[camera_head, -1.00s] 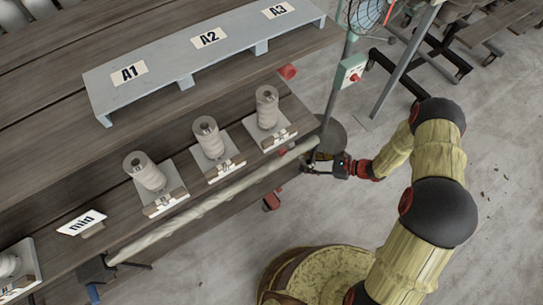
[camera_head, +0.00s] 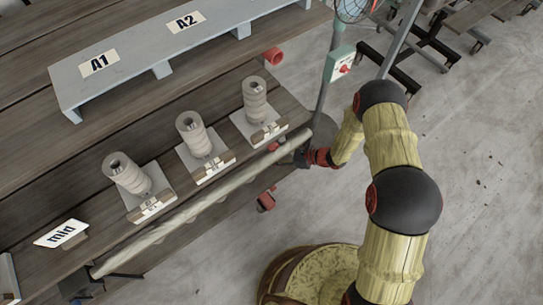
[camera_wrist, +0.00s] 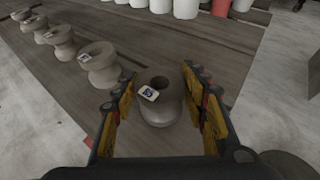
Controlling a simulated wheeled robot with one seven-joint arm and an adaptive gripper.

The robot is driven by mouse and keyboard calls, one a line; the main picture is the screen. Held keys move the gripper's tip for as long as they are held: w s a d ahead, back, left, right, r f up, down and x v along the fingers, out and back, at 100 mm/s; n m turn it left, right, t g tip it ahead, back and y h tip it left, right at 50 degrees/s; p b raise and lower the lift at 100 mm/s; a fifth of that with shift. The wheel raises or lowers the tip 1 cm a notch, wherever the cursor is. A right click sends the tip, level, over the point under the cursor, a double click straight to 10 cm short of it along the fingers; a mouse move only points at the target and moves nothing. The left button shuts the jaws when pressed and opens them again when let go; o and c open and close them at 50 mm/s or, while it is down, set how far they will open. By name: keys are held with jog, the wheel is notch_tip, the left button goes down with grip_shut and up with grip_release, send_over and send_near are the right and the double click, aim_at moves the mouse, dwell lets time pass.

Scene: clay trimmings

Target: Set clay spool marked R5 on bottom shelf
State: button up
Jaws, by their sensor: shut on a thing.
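In the wrist view a grey clay spool (camera_wrist: 160,108) stands between the two fingers of my gripper (camera_wrist: 163,102). A small white tag with dark marks (camera_wrist: 149,93) shows on its rim; I cannot read it surely. The gripper is shut on this spool. In the head view my gripper (camera_head: 296,155) is at the right end of the pale rail, partly hidden by the rail and shelf edge, and the held spool is hidden there. The wrist view shows a wooden shelf board (camera_wrist: 150,40) beneath and beyond the spool.
Several tagged spools, such as one (camera_wrist: 100,64), stand in a row at left in the wrist view. White and red containers (camera_wrist: 187,8) stand at the back. In the head view, three spools on plates line the mid shelf (camera_head: 95,200) above the pale rail (camera_head: 200,205).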

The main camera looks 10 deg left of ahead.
jog(key=shift+f, duration=0.15)
jog(key=o, duration=1.3)
jog(key=shift+o, duration=0.4)
